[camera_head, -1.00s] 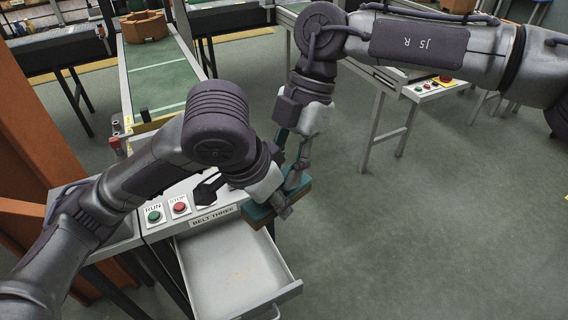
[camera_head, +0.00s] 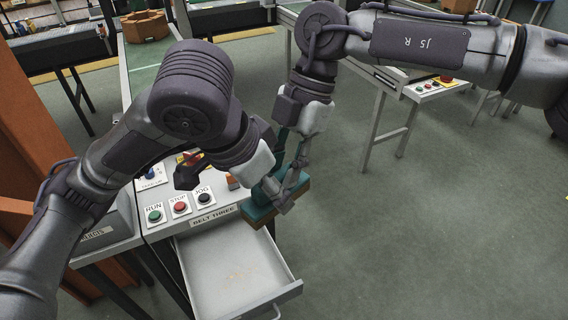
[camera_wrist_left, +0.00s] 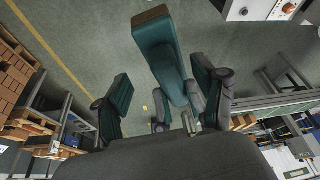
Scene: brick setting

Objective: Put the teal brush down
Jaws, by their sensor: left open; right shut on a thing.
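The teal brush (camera_head: 262,214), a teal block with a brown edge, is held by my right gripper (camera_head: 288,200) above the back right of an open drawer. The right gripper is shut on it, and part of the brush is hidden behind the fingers. In the left wrist view the brush (camera_wrist_left: 158,42) stands out ahead, nearer the right finger. My left gripper (camera_wrist_left: 163,78) is open, with its fingers spread apart. In the head view the left hand is close beside the brush and mostly hidden by its own arm.
The open grey drawer (camera_head: 228,262) looks empty under the belt three panel (camera_head: 163,228), which has several buttons. A conveyor (camera_head: 143,75) carries a brown part (camera_head: 145,27) at the back left. Another control stand (camera_head: 425,92) is at the back right. Floor is clear to the right.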

